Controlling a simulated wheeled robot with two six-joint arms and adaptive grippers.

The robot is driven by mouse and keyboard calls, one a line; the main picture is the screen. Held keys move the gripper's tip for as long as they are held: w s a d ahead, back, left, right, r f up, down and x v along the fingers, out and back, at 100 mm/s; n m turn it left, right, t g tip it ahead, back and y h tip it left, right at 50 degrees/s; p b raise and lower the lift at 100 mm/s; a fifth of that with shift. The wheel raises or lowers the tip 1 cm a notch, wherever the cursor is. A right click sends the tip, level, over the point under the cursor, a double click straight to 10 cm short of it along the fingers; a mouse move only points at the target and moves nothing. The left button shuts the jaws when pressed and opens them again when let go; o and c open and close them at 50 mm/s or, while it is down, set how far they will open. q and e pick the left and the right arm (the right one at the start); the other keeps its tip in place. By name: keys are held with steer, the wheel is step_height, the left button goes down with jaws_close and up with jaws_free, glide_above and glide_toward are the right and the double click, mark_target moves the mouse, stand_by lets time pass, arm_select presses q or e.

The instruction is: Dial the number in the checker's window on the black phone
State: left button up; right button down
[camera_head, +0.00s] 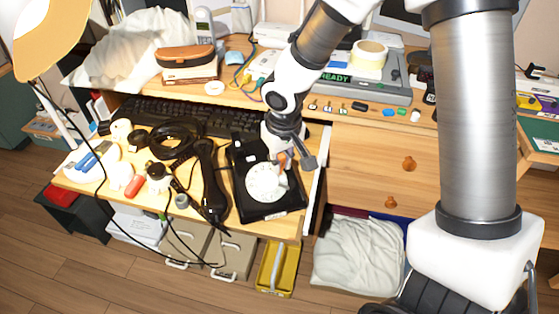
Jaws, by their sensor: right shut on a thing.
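The black phone (284,207) sits on the pulled-out tray at the desk's front, with its white rotary dial (262,184) facing up. A black handset (209,182) lies just left of it. My right gripper (284,166) is over the upper right part of the dial, shut on a small pinkish stick-like thing. Its tip is at or just above the dial; I cannot tell if it touches. The grey checker (388,94) stands on the desk behind, its window (335,78) showing green "READY"; I can read no number. My left gripper is not in view.
A black keyboard (190,117) lies behind the phone. Several small blocks lie before the checker. A yellow bin (277,270) stands on the floor below.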

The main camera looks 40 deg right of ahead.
steer(key=shift+s+f+b, duration=0.3)
steer(key=shift+s+b, duration=0.05)
steer(key=shift+b, duration=0.15)
steer(key=shift+s+a, duration=0.1)
steer(key=shift+s, duration=0.15)
